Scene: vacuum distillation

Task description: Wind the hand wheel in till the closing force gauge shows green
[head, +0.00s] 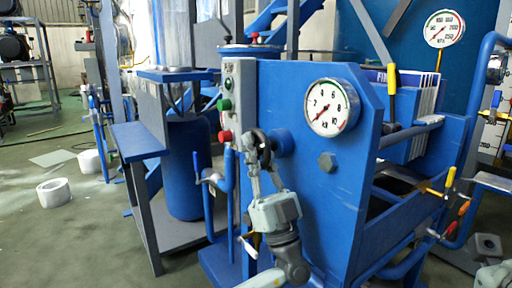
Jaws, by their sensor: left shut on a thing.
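The hand wheel (264,142) is a dark ring on a blue hub at the left side of a big blue end plate (300,190), seen nearly edge-on. My left gripper (260,158) reaches up to it from below and is shut on its rim; the fingers hide part of the wheel. The closing force gauge (333,107), a round white dial marked kN, sits on the plate to the right of the wheel. Its red needle seems to point to the lower left, at the low numbers.
A control post with green and red buttons (225,105) stands just left of the wheel. Yellow-handled valves (440,190) and a second gauge (444,29) are at right. Open floor with white rolls (54,192) lies at left.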

